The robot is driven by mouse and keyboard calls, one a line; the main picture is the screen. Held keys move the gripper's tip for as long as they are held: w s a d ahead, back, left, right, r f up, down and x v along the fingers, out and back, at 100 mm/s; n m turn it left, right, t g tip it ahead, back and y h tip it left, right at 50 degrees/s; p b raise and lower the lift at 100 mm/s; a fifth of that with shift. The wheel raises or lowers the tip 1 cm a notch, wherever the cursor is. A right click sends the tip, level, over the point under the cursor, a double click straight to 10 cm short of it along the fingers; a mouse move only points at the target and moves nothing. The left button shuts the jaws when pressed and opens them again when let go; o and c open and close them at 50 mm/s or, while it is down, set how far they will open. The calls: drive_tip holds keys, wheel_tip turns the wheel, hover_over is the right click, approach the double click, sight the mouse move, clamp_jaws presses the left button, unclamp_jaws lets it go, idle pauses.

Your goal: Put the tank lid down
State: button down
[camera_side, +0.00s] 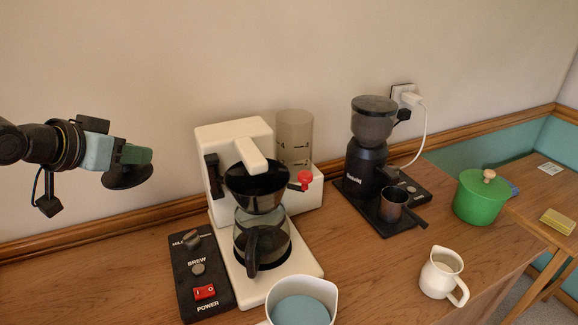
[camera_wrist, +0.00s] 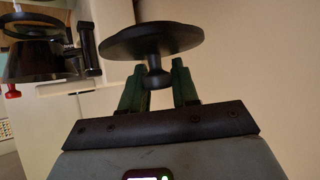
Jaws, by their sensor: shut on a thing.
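The tank lid (camera_side: 126,177) is a dark round disc with a knob. My gripper (camera_side: 140,156) is shut on the lid's knob and holds it in the air at the left, in front of the wall. In the wrist view, the lid (camera_wrist: 150,38) lies beyond the green fingertips of my gripper (camera_wrist: 157,82), with its knob between them. The coffee maker (camera_side: 232,136) stands right of my gripper. Its clear water tank (camera_side: 294,135) rises at the back right, with level marks and no lid on top. The tank cannot be made out in the wrist view.
A black control panel (camera_side: 188,278) is at the coffee maker's left. A grinder (camera_side: 366,160) stands right of the tank. A white container (camera_side: 325,288), a milk jug (camera_side: 436,274) and a green pot (camera_side: 478,202) stand on the wooden counter (camera_side: 385,282).

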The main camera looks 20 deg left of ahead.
drive_tip(key=s+d+f+n+g+y, duration=0.5)
drive_tip(key=s+d+f+n+y, duration=0.3)
drive_tip(key=d+n, duration=0.3)
drive_tip(key=shift+y, duration=0.6)
drive_tip(key=shift+w+a+f, duration=0.1)
drive_tip(key=shift+w+f, duration=0.1)
drive_tip(key=shift+f, duration=1)
drive_tip(key=shift+w+a+f, duration=0.1)
drive_tip(key=shift+w+f, duration=0.1)
drive_tip(key=shift+f, duration=1.05)
drive_tip(key=shift+w+f, duration=0.2)
drive_tip(key=shift+f, duration=1)
drive_tip(key=shift+f, duration=0.25)
drive_tip(key=c, duration=0.8)
unclamp_jaws()
drive_tip(key=shift+c, duration=0.2)
